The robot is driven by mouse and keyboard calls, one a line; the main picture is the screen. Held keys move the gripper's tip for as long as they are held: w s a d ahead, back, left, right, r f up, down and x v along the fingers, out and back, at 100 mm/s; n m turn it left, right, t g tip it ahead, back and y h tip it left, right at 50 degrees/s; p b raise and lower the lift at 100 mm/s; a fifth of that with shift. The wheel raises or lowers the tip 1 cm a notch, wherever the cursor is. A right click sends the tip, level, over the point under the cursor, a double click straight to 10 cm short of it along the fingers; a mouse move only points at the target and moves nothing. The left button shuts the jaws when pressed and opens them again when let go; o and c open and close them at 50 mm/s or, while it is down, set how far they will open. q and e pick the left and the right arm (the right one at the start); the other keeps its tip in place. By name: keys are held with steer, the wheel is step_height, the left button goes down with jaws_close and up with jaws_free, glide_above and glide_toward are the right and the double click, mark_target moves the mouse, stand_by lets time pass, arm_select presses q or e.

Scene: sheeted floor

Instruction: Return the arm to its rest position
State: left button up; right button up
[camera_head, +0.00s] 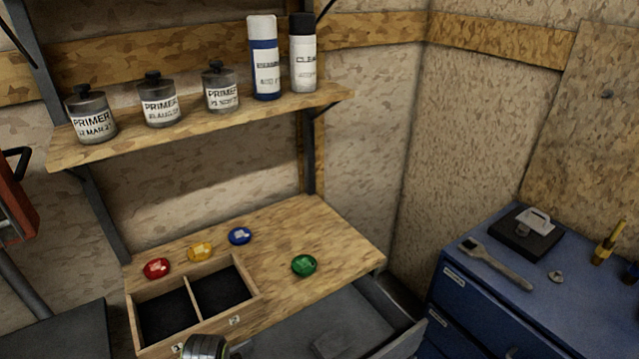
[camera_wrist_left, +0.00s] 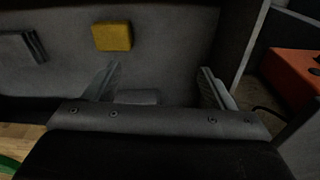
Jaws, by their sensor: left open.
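In the left wrist view my left gripper (camera_wrist_left: 160,72) is open, its two fingers spread apart with nothing held between them. A grey surface lies beyond the fingers. A yellow block (camera_wrist_left: 113,36) lies on it, past the left finger and apart from it. A small grey block (camera_wrist_left: 138,97) shows low between the fingers, close to the gripper's body; I cannot tell whether it touches. In the head view only a round metallic piece, apparently of my arm, shows at the bottom edge. My right gripper is in neither view.
An open grey drawer (camera_head: 402,335) juts out below the wooden bench top (camera_head: 330,235). On the bench are a two-compartment tray (camera_head: 262,293) and red (camera_head: 157,268), yellow (camera_head: 200,251), blue (camera_head: 240,236) and green (camera_head: 304,265) discs. A shelf (camera_head: 190,125) with cans hangs above. A blue cabinet (camera_head: 480,305) stands right.

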arm_select(q)
steer(key=s+a+r+m+t+y, duration=0.1)
steer(key=s+a+r+m, duration=0.3)
steer(key=s, duration=0.5)
steer(key=s+a+r+m+t+y, duration=0.1)
steer(key=s+a+r+t, duration=0.1)
steer(key=s+a+r, duration=0.6)
step_height(320, 180, down, 30)
steer(key=s+g+b, duration=0.1)
steer(key=s+g, duration=0.1)
steer(key=s+d+f+h, duration=0.1)
steer(key=s+f, duration=1.3)
steer(key=f, duration=0.1)
steer(key=shift+s+d+f+g+b, duration=0.25)
steer(key=shift+d+f+g+b, duration=0.1)
steer(key=shift+g+b, duration=0.05)
